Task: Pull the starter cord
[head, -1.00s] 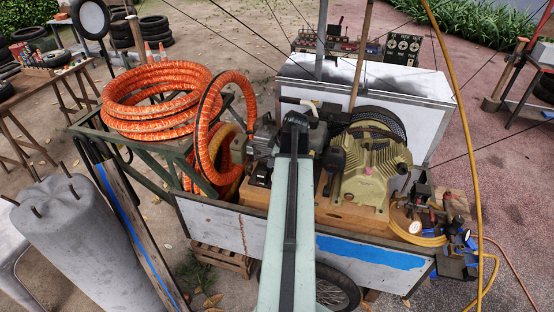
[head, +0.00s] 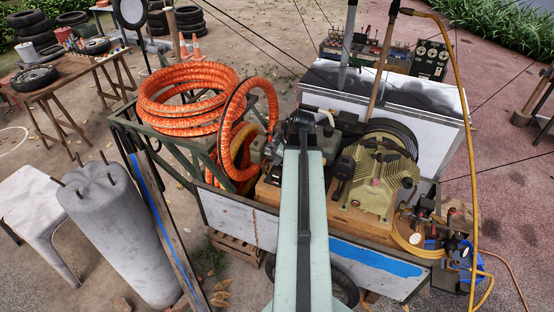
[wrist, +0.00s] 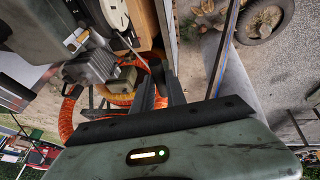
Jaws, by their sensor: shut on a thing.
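My gripper's fingers (wrist: 160,92) show in the wrist view, close together, in front of the cart's side. A thin pale line, seemingly the starter cord (wrist: 132,50), runs from near a cream round part to the fingertips. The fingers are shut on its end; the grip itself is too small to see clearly. A grey finned engine block (wrist: 92,66) lies left of the fingers. In the head view my arm hides the gripper and the cord. The grey engine (head: 262,150) shows left of the arm, and the beige finned compressor (head: 375,185) right of it.
An orange hose coil (head: 185,125) sits on the cart's left rack. A concrete cylinder (head: 120,232) and a plank stand left of the cart. A yellow hose (head: 462,120) hangs at the right.

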